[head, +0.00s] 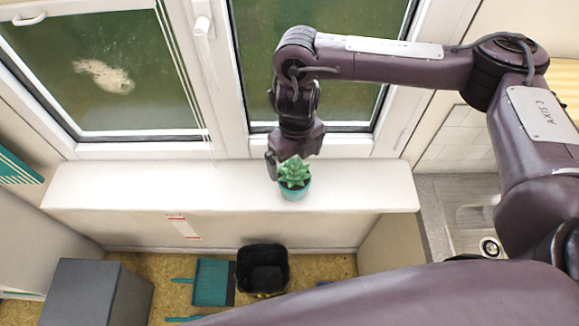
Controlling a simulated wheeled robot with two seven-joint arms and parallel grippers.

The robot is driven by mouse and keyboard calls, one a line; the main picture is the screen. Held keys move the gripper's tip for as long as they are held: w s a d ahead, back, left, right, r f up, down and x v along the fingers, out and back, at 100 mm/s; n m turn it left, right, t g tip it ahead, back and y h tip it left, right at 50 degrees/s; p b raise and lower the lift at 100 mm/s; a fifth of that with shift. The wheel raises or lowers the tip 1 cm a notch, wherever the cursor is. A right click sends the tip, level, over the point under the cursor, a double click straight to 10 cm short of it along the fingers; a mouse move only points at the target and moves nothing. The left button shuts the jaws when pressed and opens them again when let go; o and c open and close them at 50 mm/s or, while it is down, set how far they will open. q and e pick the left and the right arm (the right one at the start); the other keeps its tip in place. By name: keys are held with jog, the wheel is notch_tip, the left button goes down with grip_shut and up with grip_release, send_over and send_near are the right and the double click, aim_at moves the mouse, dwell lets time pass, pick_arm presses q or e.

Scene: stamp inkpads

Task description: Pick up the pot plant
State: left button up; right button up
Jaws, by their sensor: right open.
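The pot plant (294,179) is a small green succulent in a teal pot. It stands upright on the white windowsill (130,185), near its front edge and right of the middle. My right gripper (283,165) is at the plant, pointing down just above and behind it. One finger shows at the left of the leaves; the other is hard to make out. The gripper is open, and I cannot tell whether a finger touches the plant. My left gripper is not in view.
White-framed windows (218,75) stand right behind the sill. A sink (475,222) is at the right. On the floor below are a black bin (263,268), a teal dustpan (211,282) and a grey box (85,295). The left part of the sill is clear.

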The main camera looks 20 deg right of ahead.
aim_at(294, 169)
jog(key=shift+s+f, duration=0.55)
jog(key=shift+f, duration=0.25)
jog(key=shift+a+f, duration=0.1)
jog(key=shift+f, duration=0.25)
jog(key=f, duration=0.1)
jog(key=f+p, duration=0.2)
jog(key=f, duration=0.1)
jog(key=shift+w+a, duration=0.1)
jog(key=shift+w, duration=0.25)
jog(key=shift+f, duration=0.2)
jog(key=c, duration=0.9)
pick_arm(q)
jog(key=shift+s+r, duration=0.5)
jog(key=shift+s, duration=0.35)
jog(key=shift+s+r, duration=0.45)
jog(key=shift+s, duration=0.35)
pick_arm(e)
jog(key=c, duration=0.4)
